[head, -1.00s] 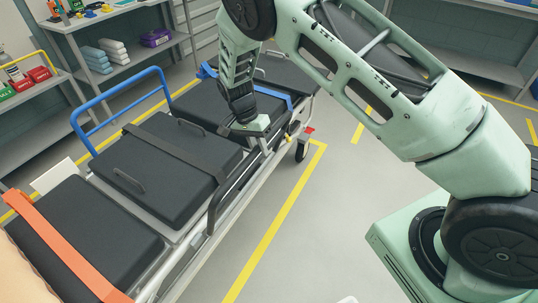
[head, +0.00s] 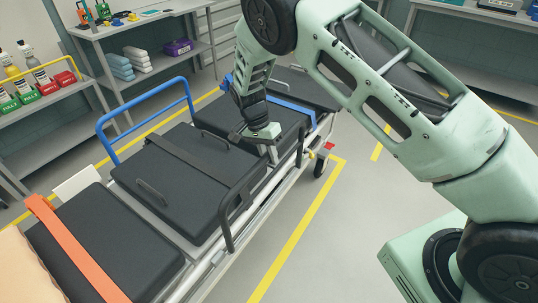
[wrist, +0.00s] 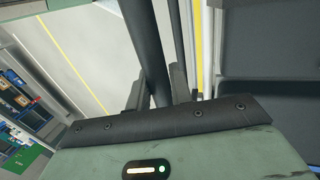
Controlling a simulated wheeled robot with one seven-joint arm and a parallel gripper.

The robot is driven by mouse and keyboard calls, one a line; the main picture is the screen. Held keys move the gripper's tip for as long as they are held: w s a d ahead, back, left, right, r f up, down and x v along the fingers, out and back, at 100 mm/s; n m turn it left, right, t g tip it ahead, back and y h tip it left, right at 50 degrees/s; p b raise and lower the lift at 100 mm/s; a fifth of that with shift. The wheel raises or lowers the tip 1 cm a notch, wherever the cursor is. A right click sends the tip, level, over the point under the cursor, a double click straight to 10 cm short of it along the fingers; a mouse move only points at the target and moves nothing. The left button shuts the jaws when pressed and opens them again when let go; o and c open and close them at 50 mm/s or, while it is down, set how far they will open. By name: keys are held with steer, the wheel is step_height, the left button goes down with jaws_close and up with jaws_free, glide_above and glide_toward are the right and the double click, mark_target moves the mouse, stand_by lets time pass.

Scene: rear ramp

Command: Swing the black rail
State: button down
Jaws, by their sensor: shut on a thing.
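The black rail (head: 237,200) is a bent tube on the near long side of a stretcher (head: 216,258). It stands up from the side frame, with its near end post and upper bar in plain view. My gripper (head: 271,148) is shut on the rail's upper bar toward its far end. In the wrist view the rail (wrist: 148,45) runs as a dark tube down between the two fingers of my gripper (wrist: 158,92). My wrist hides part of the held stretch in the head view.
Black cushions (head: 175,180) and a raised blue rail (head: 150,98) lie beyond the black rail. An orange strap (head: 70,245) crosses the near end. Shelves (head: 150,65) stand behind. The floor right of the stretcher is clear, with a yellow line (head: 300,240).

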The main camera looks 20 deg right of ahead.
steer(key=c, duration=1.3)
jaws_free()
steer(key=shift+w+a+f, duration=0.1)
steer(key=shift+w+a, duration=0.1)
steer(key=shift+w, duration=0.05)
steer(key=b+v, duration=0.2)
steer(key=v, duration=1.5)
steer(key=shift+r, duration=0.25)
steer(key=s+a+r+n+t+y, duration=0.1)
steer(key=s+a+r+n, duration=0.1)
steer(key=s+n, duration=0.5)
steer(key=s+a+r+n+y, duration=0.1)
steer(key=s+a+r+n, duration=0.1)
steer(key=s, duration=1)
steer(key=s+a+r+n+t+y, duration=0.1)
steer(key=s+a+r+n, duration=0.15)
steer(key=s+n, duration=0.45)
steer(key=s+d+f+n, duration=0.1)
steer(key=s, duration=0.4)
steer(key=s+d+f+n+t, duration=0.1)
steer(key=s+d, duration=0.1)
steer(key=s, duration=0.4)
steer(key=shift+s+f+n, duration=0.2)
steer(key=shift+f+n, duration=0.05)
steer(key=shift+n, duration=0.05)
